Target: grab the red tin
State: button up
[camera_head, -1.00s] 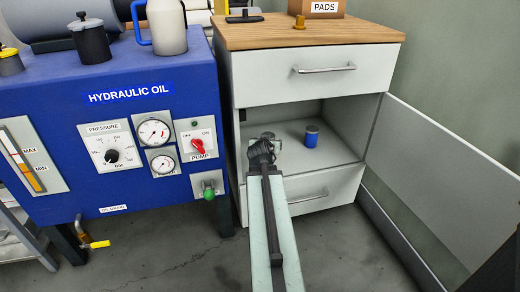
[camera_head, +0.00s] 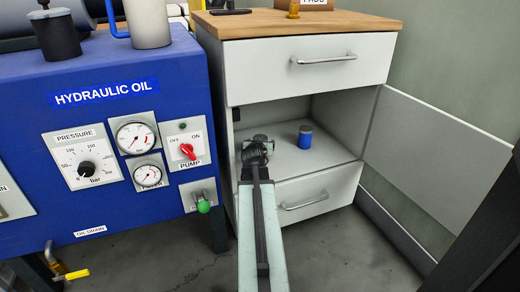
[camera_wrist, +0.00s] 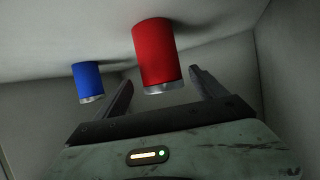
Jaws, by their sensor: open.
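The red tin (camera_wrist: 157,52) shows in the wrist view, a red cylinder with a silver rim. It appears between the two fingertips of my gripper (camera_wrist: 162,78), with space on both sides. I cannot tell how deep between the fingers it sits. My gripper is open and empty. In the head view, my gripper (camera_head: 257,146) is inside the cabinet's open middle compartment, left of the blue tin. The red tin cannot be made out there; my gripper and arm probably cover it.
A blue tin (camera_head: 305,137) stands on the compartment floor, right of my gripper; it also shows in the wrist view (camera_wrist: 87,81), left of the left finger. The cabinet door (camera_head: 438,165) is swung open at right. A blue hydraulic unit (camera_head: 115,60) stands at left.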

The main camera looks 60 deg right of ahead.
jog(key=x, duration=0.3)
jog(key=shift+w+f+b, duration=0.1)
jog(key=shift+w+b, duration=0.1)
jog(key=shift+b, duration=0.2)
jog(key=shift+a, duration=0.15)
grip_shut()
notch_tip(320, 180, up, 10)
jog(key=p, duration=1)
jog(key=shift+r, duration=0.25)
jog(key=shift+s, duration=0.1)
